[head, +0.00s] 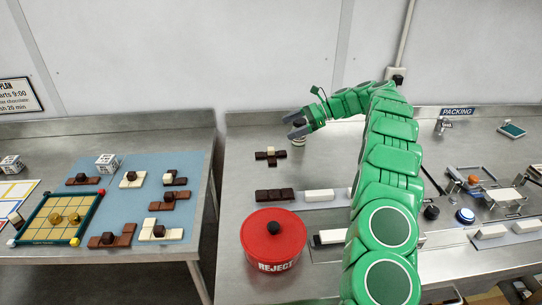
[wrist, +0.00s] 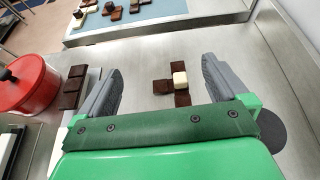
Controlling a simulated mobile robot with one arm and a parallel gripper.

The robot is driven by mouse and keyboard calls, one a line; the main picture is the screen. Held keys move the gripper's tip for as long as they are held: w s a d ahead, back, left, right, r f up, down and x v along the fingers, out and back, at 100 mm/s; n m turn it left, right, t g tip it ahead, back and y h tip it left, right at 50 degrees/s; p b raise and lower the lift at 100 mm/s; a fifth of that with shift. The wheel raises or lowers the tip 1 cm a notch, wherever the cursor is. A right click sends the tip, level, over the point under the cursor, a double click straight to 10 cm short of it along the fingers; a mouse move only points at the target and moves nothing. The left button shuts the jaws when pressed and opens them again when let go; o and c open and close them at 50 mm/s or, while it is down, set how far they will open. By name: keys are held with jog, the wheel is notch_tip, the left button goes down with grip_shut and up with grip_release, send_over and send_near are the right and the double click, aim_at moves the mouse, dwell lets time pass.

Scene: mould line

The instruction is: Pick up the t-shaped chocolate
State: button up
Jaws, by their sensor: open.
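A T-shaped chocolate (head: 270,155) lies on the steel table, with dark brown blocks and one cream block at the middle. In the wrist view the same piece (wrist: 181,98) lies flat ahead of my gripper, between the lines of the two jaws and nearer the right one. My gripper (head: 291,126) is open and empty, reaching left above the table, behind and right of the piece in the head view. In the wrist view both grey fingers (wrist: 161,70) are spread apart and do not touch the chocolate.
A red REJECT pot (head: 273,240) stands in front, near a dark chocolate bar (head: 275,195) and a white bar (head: 318,195). A dark round thing (wrist: 268,134) is partly hidden beside my gripper. More chocolates lie on the blue mat (head: 130,203) on the left table. The steel around the piece is clear.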

jog(key=f, duration=0.1)
send_near(274, 157)
jog(key=shift+a+r, duration=0.2)
jog(key=shift+a, duration=0.85)
jog(key=shift+a+f, duration=0.1)
jog(key=shift+a, duration=0.5)
jog(key=shift+x, duration=3.15)
jog(key=shift+w, duration=0.1)
jog(key=shift+c, duration=0.5)
jog(key=c, duration=0.8)
jog(key=shift+c, duration=0.2)
